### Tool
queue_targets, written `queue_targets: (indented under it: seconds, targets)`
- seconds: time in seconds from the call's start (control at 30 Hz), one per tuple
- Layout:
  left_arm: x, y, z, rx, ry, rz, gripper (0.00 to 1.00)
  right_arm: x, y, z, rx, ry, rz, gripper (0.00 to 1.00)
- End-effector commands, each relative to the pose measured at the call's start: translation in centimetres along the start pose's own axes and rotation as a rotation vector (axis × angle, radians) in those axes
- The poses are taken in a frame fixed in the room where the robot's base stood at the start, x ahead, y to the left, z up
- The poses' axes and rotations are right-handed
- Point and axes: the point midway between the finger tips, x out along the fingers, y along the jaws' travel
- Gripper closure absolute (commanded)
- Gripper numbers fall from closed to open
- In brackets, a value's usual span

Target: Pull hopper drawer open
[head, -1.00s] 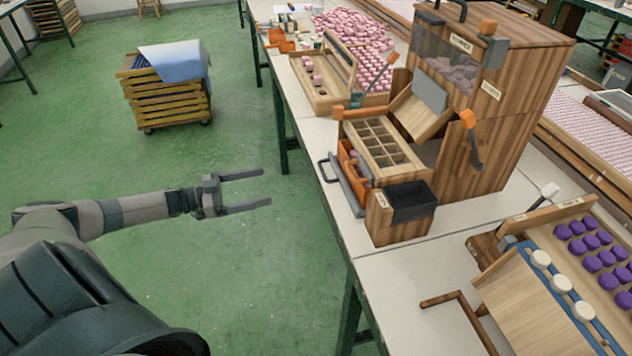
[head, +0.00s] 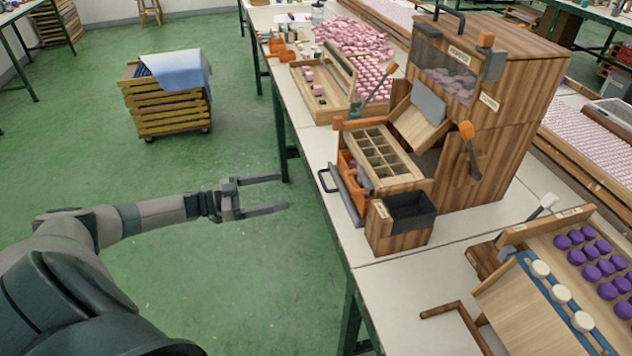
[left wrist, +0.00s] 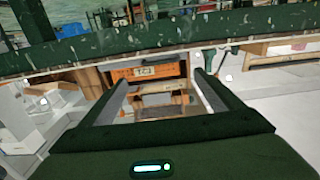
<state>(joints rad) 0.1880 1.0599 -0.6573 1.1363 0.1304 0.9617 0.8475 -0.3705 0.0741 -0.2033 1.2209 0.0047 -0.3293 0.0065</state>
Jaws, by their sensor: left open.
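The wooden hopper (head: 510,115) stands on the table with a clear front window showing pink pieces. At its lower left is a grey-fronted drawer (head: 347,194) with a dark bar handle (head: 324,180) jutting past the table edge. Something orange (head: 352,172) shows just behind the drawer front. My left gripper (head: 284,192) is open and empty, left of the handle and apart from it, fingers pointing toward it. In the left wrist view, an orange panel with a label (left wrist: 145,72) shows between and beyond the open fingers (left wrist: 160,76). My right gripper is not in view.
A divided wooden tray (head: 380,155) and a black bin (head: 410,207) sit by the hopper. A rack with purple and white pieces (head: 590,250) is at lower right. A crate cart with a blue cloth (head: 175,68) stands on the open green floor.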

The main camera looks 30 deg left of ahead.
Motion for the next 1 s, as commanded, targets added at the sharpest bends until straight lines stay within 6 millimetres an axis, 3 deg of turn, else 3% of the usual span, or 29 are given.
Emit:
queue_targets:
  seconds: [0.3, 0.6, 1.0]
  targets:
    - [6.0, 0.0, -0.3, 0.0, 0.004, 0.0, 0.14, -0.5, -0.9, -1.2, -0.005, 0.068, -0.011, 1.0]
    - [10.7, 0.0, -0.2, -0.001, 0.002, 0.0, 0.14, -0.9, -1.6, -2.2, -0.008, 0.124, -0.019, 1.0]
    - [12.3, 0.0, 0.0, -0.001, 0.0, 0.0, 0.14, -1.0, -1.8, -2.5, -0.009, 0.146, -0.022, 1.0]
